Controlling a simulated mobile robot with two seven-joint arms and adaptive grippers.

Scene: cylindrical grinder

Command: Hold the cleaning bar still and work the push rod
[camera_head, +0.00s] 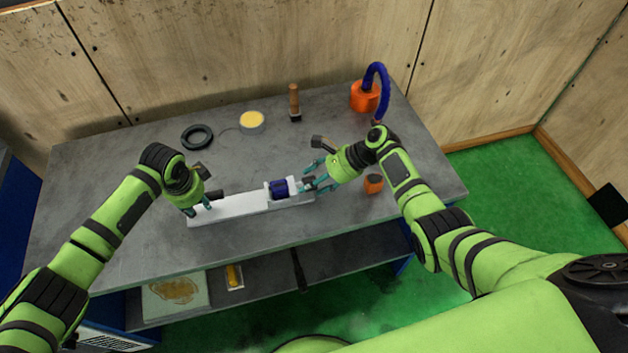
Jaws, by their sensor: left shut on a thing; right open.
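The cleaning bar appears to be the long white bar (240,206) lying along the front part of the grey table. A dark blue cylinder (279,188) sits in a bracket near its right end. My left gripper (204,208) is shut on the left end of the bar. My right gripper (312,178) is open at the bar's right end, with its teal fingers spread beside the blue cylinder. The push rod is not clearly distinguishable; it may be partly hidden by the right gripper's fingers. I cannot tell whether those fingers touch anything.
On the grey table (110,220) are a black ring (197,136), a yellow-topped round tin (252,121), a wooden-handled brush (294,100), an orange can with a blue hose (364,98) and a small orange object (373,184). A lower shelf (265,277) lies beneath. The back left tabletop is clear.

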